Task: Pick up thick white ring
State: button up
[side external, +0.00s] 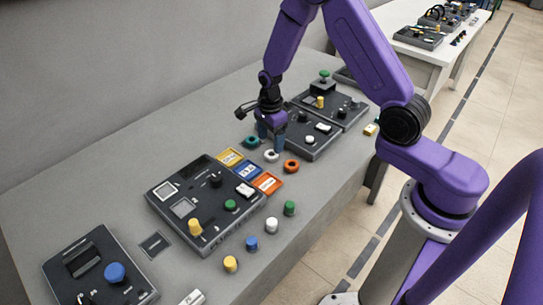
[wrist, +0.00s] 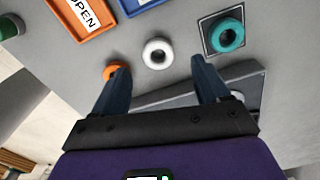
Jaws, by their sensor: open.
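The thick white ring (wrist: 157,53) lies flat on the grey table, its hole visible. It also shows in the side external view (side external: 271,156), between a teal ring and an orange ring. My gripper (wrist: 163,72) is open, with its two dark blue fingers spread apart and nothing between them. In the wrist view the ring lies just beyond the fingertips, roughly centred between them. In the side external view my gripper (side external: 271,143) is low over the table, right by the ring; the exact height gap cannot be told.
The teal ring (wrist: 227,36) sits on a dark square pad. The orange ring (wrist: 116,70) is close to the left fingertip. Labelled yellow, blue and orange trays (side external: 267,183) lie nearby. Dark control panels (side external: 207,203) stand on both sides, with several coloured knobs and pegs around.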

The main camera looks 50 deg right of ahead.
aim_at(272, 151)
jog(key=shift+s+f, duration=0.15)
jog(key=shift+f, duration=2.4)
jog(key=c, duration=1.1)
